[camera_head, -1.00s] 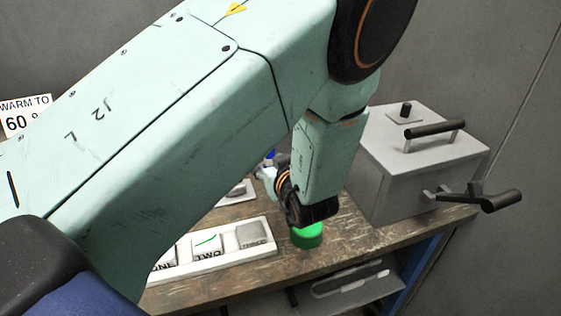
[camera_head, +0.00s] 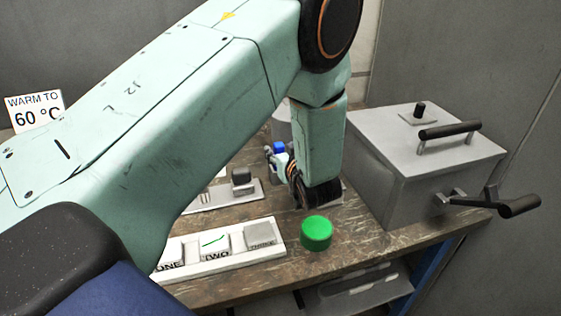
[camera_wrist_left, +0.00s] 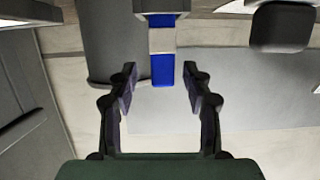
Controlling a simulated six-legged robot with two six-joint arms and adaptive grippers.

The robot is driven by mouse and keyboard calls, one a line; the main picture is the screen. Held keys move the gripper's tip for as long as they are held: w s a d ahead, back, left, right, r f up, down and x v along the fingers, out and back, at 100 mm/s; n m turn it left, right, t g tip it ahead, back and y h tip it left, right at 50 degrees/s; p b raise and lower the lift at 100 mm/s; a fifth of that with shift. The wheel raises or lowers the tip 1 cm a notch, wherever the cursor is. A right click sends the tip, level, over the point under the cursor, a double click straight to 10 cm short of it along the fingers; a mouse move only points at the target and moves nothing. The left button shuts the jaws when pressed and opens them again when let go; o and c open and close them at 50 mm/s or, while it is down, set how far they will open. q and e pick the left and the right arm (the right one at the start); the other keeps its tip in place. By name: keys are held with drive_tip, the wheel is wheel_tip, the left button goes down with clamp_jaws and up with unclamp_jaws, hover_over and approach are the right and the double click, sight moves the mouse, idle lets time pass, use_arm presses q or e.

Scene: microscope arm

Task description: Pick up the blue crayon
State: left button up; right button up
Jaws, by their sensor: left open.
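The blue crayon (camera_head: 279,148) shows in the head view as a small blue piece just beyond my left gripper (camera_head: 271,160). In the left wrist view the crayon (camera_wrist_left: 162,70) is blue with a pale band, and its upper end meets a grey piece at the top edge. My left gripper (camera_wrist_left: 160,80) is open there, with one finger on each side of the crayon's lower blue end and gaps on both sides. My left forearm hides part of the gripper and bench in the head view. My right gripper is not in view.
A green round button (camera_head: 316,233) stands on the wooden bench near my left wrist. A white panel (camera_head: 205,262) with labelled blocks lies in front. A grey box (camera_head: 420,165) with black handles stands at right. A dark knob (camera_head: 241,177) sits behind the panel.

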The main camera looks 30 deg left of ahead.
use_arm(q)
drive_tip(key=shift+s+x, duration=0.25)
drive_tip(key=shift+x, duration=0.95)
drive_tip(key=shift+d+r, duration=0.1)
drive_tip(key=shift+d, duration=0.1)
drive_tip(key=c, duration=0.4)
drive_tip(key=shift+a, duration=0.25)
drive_tip(key=c, duration=0.5)
drive_tip(key=shift+c, duration=0.6)
drive_tip(key=shift+d, duration=0.15)
clamp_jaws()
